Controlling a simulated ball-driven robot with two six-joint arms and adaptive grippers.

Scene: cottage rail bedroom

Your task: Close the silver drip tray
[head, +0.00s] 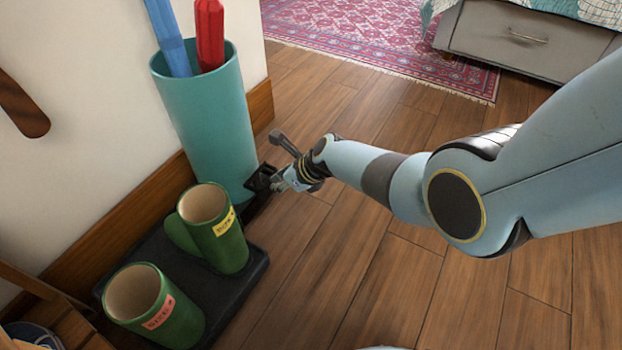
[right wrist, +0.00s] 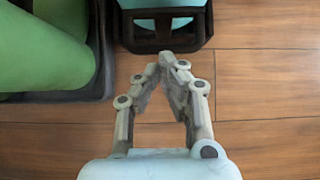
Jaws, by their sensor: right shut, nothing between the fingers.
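A tall teal umbrella stand (head: 203,120) stands against the wall. At its foot a dark, open-framed drip tray (head: 259,183) juts out toward my right gripper; no silver colour shows on it. In the right wrist view the tray (right wrist: 165,43) lies just beyond my fingertips, with a teal surface above it. My right gripper (head: 281,183) is shut and empty, low by the tray's front. In the right wrist view the fingertips (right wrist: 167,58) meet close to the tray's front edge; I cannot tell whether they touch it. My left gripper is not in view.
A black tray (head: 255,275) with two green mugs (head: 220,235) (head: 160,315) lies left of my right gripper. A blue and a red umbrella (head: 209,35) stick out of the stand. Wood floor (head: 320,270) is clear on the right; a rug (head: 370,40) lies behind.

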